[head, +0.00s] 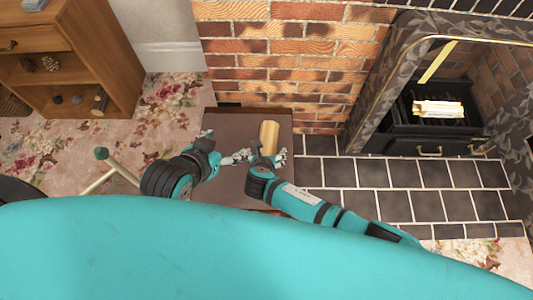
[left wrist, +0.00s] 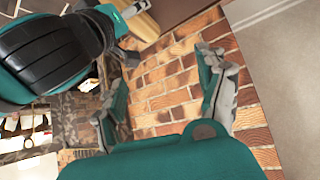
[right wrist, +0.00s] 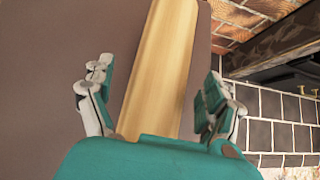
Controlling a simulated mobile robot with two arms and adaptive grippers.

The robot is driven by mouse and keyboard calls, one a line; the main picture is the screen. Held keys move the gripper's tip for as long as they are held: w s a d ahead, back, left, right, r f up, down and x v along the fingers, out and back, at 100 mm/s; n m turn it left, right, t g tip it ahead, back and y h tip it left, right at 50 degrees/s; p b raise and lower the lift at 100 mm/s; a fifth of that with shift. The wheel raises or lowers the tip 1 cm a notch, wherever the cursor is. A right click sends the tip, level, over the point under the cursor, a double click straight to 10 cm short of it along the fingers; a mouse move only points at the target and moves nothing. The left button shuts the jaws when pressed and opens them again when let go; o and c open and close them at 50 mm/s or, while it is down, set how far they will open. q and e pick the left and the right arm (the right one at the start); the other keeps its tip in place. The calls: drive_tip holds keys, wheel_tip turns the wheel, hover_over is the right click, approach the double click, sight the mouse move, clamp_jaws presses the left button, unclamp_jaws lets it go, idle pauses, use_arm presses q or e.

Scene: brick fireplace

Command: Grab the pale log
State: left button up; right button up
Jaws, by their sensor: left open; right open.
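The pale log (head: 268,137) is a smooth yellowish cylinder above a flat brown surface (head: 225,120) in front of the brick wall. In the right wrist view the log (right wrist: 160,70) runs up the middle, between the open fingers of my right gripper (right wrist: 155,100). A gap shows on the left side; contact cannot be told. In the head view my right gripper (head: 268,160) is at the log's near end. My left gripper (head: 223,152) is open and empty, left of the log. In the left wrist view its fingers (left wrist: 170,95) frame bare brick, and part of the log shows at the top (left wrist: 140,22).
The fireplace (head: 430,135) stands at the right with a lighter piece (head: 438,109) in its grate. A wooden shelf (head: 85,60) stands at the back left. Dark tiles (head: 360,190) cover the floor right of the brown surface.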

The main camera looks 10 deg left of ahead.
drive_tip(key=shift+b+x, duration=0.5)
drive_tip(key=shift+x, duration=0.55)
use_arm(q)
drive_tip(key=w+d+r+t+h, duration=0.1)
drive_tip(key=w+r+t, duration=0.2)
drive_tip(key=w+r, duration=0.1)
drive_tip(key=shift+d+r+t, duration=0.15)
drive_tip(key=shift+d+t, duration=0.15)
drive_tip(key=shift+d, duration=0.05)
drive_tip(key=shift+w, duration=0.1)
use_arm(e)
drive_tip(key=shift+c, duration=0.3)
drive_tip(key=c, duration=1.3)
drive_tip(key=shift+c, duration=1.2)
drive_tip(key=shift+r, duration=0.15)
